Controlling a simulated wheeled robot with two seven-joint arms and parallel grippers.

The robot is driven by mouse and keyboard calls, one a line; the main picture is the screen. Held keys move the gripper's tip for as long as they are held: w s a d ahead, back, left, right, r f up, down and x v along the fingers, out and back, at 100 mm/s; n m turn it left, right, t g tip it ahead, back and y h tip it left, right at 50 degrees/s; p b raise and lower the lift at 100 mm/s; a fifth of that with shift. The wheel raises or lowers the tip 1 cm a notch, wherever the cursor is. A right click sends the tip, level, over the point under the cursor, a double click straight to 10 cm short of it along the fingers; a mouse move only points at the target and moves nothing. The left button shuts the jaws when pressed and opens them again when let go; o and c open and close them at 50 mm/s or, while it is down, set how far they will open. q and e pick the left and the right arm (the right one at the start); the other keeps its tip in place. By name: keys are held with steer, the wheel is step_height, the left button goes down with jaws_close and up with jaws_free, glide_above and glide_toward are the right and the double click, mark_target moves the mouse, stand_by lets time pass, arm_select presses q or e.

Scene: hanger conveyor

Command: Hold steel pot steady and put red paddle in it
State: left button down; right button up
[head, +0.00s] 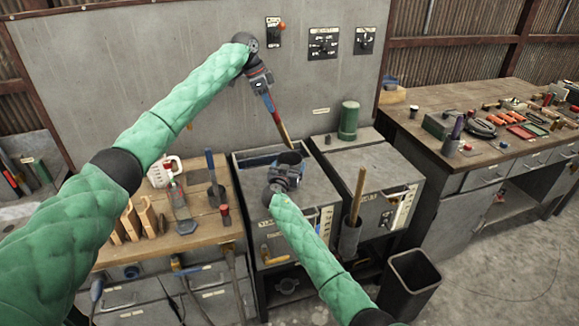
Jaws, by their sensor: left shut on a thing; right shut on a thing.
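My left gripper (264,88) is shut on the red paddle (272,107), above the cabinets. The paddle slants downward, with a red part near the gripper and a tan lower end. That lower end is at or just above the mouth of the steel pot (291,158); I cannot tell whether it is inside. The pot is small, dark grey and open at the top, and it stands at the grey cabinet top. My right gripper (286,172) is shut on the pot from the near side. My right wrist hides much of the pot's lower part.
A green cylinder (348,120) stands behind on the right cabinet. A dark holder (349,238) with a wooden handle is at the cabinet fronts. Tools crowd the left bench (202,238). A black bin (410,285) stands on the floor. A control panel wall (150,60) rises behind.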

arm_select(q)
step_height(320, 180, down, 9)
stand_by(1.3)
steer(key=c, duration=1.2)
jaws_free()
steer(key=shift+o, duration=0.2)
steer(key=shift+r, duration=0.1)
steer(key=v, duration=1.2)
arm_select(e)
steer(key=o, duration=0.9)
steer(key=shift+c, duration=0.2)
